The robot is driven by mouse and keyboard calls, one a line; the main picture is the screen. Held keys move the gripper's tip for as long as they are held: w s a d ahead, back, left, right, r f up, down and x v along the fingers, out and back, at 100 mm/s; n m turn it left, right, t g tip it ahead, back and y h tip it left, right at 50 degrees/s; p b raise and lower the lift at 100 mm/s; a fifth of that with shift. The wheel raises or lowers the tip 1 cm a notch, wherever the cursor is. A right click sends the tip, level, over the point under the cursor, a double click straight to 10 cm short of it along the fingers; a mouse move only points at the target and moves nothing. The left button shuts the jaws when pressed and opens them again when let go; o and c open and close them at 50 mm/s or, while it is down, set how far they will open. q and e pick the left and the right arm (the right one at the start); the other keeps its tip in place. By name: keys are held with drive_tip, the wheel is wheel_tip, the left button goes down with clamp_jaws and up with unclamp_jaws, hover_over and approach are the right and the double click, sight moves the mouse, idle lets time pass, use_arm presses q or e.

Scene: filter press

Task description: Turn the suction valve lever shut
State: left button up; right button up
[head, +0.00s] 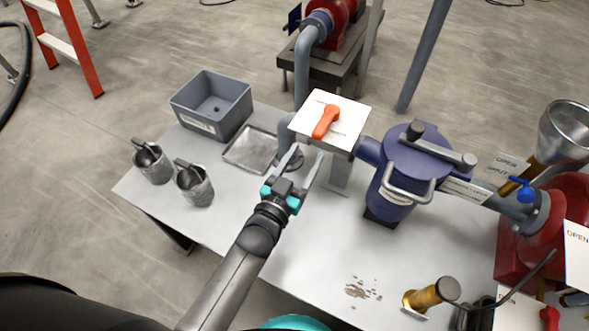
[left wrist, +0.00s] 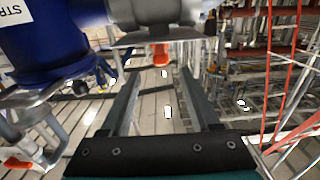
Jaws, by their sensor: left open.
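An orange lever (head: 326,121) lies on a white plate (head: 345,103) on the pipe run beside the blue strainer pot (head: 400,175). The plate's lettering is too small to read. My left gripper (head: 304,158) is open and empty, just on the near side of the plate, with its fingers pointing toward it. In the left wrist view the orange lever (left wrist: 161,54) shows ahead of the gap between the open fingers (left wrist: 159,85), apart from them. The valve body under the plate is mostly hidden in the head view. My right gripper is not in view.
A grey bin (head: 212,105), a shallow tray (head: 253,148) and two metal cups (head: 152,164) stand at the table's left. A blue-handled valve (head: 525,190) and a red pump (head: 515,240) are at the right. Brown crumbs (head: 362,288) and a brass cylinder (head: 425,296) are in front.

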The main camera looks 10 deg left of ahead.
use_arm(q)
drive_tip(key=v, duration=0.4)
drive_tip(key=shift+s+a, duration=0.1)
drive_tip(key=shift+s, duration=0.2)
idle(0.3)
